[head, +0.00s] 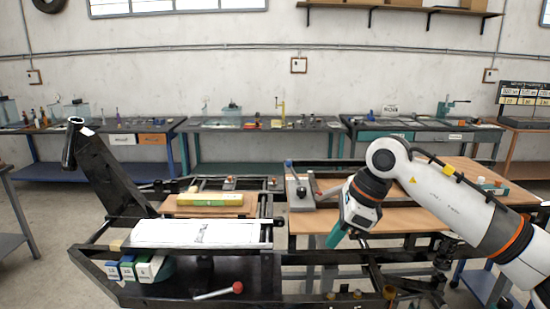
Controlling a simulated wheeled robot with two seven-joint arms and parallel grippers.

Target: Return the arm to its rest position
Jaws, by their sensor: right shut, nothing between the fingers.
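My right arm (450,200) comes in from the right edge. It reaches over the near workbench, with its wrist bent down and to the left. My right gripper (342,230) hangs at the end of the white and dark wrist, over the bench area right of centre. It is shut and holds nothing. A teal part shows at its lower end, and the fingertips are too small to make out clearly. My left arm and left gripper are not in view.
A black metal frame with a tilted post (110,170) stands at the left, close to a white panel (195,232). A wooden bench top (420,200) lies under my right arm. A red-knobbed lever (237,287) sticks out in front. Benches line the back wall.

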